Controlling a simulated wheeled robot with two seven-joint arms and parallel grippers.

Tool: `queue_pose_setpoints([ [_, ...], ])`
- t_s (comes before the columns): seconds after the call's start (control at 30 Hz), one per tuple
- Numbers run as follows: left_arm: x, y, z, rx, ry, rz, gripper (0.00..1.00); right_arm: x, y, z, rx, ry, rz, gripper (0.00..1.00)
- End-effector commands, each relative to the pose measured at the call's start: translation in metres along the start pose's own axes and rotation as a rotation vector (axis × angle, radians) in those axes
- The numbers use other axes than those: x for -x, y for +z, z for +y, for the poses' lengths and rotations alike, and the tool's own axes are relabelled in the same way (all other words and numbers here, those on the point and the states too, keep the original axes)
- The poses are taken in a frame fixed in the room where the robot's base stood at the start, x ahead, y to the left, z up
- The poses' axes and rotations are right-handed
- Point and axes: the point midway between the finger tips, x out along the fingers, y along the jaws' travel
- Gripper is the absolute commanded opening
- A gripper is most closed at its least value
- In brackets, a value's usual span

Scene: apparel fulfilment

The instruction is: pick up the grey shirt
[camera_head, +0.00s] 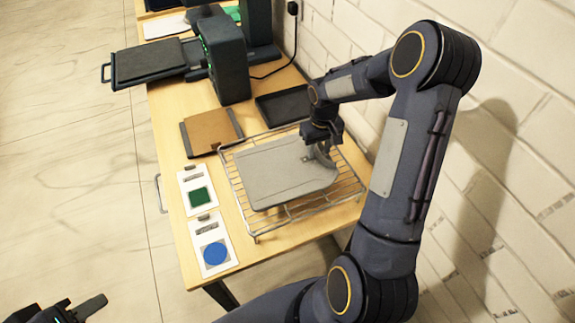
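The grey shirt (278,176) lies folded into a flat, rounded rectangle on a wire rack (256,226) on the wooden table. My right gripper (321,150) is over the shirt's far right edge, pointing down. A curved grey piece shows beside its fingers, and I cannot tell whether it is shirt cloth or part of the gripper. Its fingertips are partly hidden, so its grip is unclear. My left gripper (76,311) is at the bottom left corner, away from the table, partly cut off, with its fingers apart and nothing visible between them.
Two white cards, one with a green square (198,196) and one with a blue circle (214,252), lie left of the rack. A brown board (210,131) and a black tray (284,106) lie behind it. A dark press machine (225,60) stands farther back. A brick wall (530,150) borders the right.

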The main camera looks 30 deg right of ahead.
Motion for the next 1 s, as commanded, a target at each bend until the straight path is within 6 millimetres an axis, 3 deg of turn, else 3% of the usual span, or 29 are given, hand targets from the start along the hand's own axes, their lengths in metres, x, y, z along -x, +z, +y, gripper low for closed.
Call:
queue_pose_setpoints([
  [0.03, 0.0, 0.0, 0.0, 0.0, 0.0, 0.0, 0.36, 0.0, 0.0, 0.0, 0.0, 0.0, 0.0, 0.3],
  [0.27, 0.0, 0.0, 0.0, 0.0, 0.0, 0.0, 0.36, 0.0, 0.0, 0.0, 0.0, 0.0, 0.0, 0.0],
  [0.77, -0.001, 0.0, 0.0, 0.0, 0.0, 0.0, 0.36, 0.005, -0.001, 0.0, -0.001, 0.0, 0.003, 0.0],
  [1.0, -0.004, 0.002, -0.002, 0.0, 0.0, 0.0, 0.36, 0.033, -0.001, 0.0, 0.0, 0.001, 0.007, 0.0],
])
